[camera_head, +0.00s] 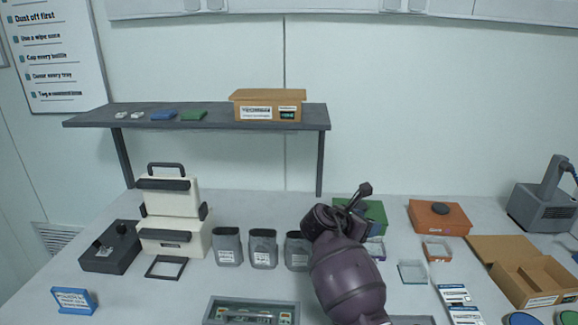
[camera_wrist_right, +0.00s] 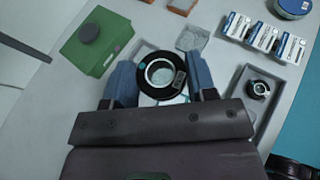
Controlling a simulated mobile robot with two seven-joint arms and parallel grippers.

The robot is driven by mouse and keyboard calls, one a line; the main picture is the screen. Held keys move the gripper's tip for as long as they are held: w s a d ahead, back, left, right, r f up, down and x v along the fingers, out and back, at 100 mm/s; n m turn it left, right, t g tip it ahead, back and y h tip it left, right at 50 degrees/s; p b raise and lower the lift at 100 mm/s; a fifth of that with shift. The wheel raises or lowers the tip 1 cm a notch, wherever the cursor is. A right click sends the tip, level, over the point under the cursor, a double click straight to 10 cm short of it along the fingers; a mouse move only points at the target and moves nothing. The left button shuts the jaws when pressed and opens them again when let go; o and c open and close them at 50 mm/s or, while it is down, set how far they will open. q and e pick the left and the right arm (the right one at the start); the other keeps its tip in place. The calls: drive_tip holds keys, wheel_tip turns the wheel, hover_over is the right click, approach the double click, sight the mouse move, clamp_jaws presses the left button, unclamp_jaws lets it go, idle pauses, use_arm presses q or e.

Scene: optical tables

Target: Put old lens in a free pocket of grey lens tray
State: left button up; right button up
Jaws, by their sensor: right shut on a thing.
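My right gripper (camera_wrist_right: 160,64) is shut on a black-ringed lens (camera_wrist_right: 143,74) with a clear centre, a teal dot and a small label, apparently the old lens. Its blue fingers press on either side of the ring. In the head view the purple right arm (camera_head: 345,275) hides the lens and fingertips. A grey tray (camera_wrist_right: 280,92) lies to the right in the wrist view, with a smaller dark lens (camera_wrist_right: 260,88) in it; its lower part is hidden by the gripper body. A tray edge also shows at the bottom of the head view (camera_head: 412,320). My left gripper is not in view.
A green box (camera_wrist_right: 98,42) stands left of the gripper in the wrist view. White-blue cartons (camera_wrist_right: 263,37) stand beyond the grey tray.

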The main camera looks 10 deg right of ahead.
drive_tip(key=w+a+r+n+t, duration=0.1)
drive_tip(key=a+r+t, duration=0.1)
drive_tip(key=shift+w+a+r+n+y, duration=0.1)
drive_tip(key=shift+w+r+n+y, duration=0.2)
drive_tip(key=shift+w+n+y, duration=0.1)
drive_tip(key=s+a+r+n+t+y+b, duration=0.1)
drive_tip(key=s+a+r+n+t+y, duration=0.4)
drive_tip(key=r+n+y, duration=0.15)
drive_tip(key=s+f+n+y, duration=0.1)
drive_tip(key=s+f, duration=0.3)
drive_tip(key=s, duration=0.1)
drive_tip(key=s+f+n+y+b, duration=0.1)
drive_tip(key=s+f+n+y, duration=0.1)
drive_tip(key=s+f, duration=0.2)
drive_tip(key=s+f+n+t+y+b, duration=0.1)
drive_tip(key=s+f+n+y, duration=0.1)
drive_tip(key=s+f, duration=0.2)
drive_tip(key=shift+s+a+f, duration=0.1)
drive_tip(key=shift+s+f, duration=0.05)
drive_tip(key=shift+s, duration=0.35)
drive_tip(key=shift+s+a+f, duration=0.1)
drive_tip(key=shift+s+f, duration=0.05)
drive_tip(key=shift+s, duration=0.3)
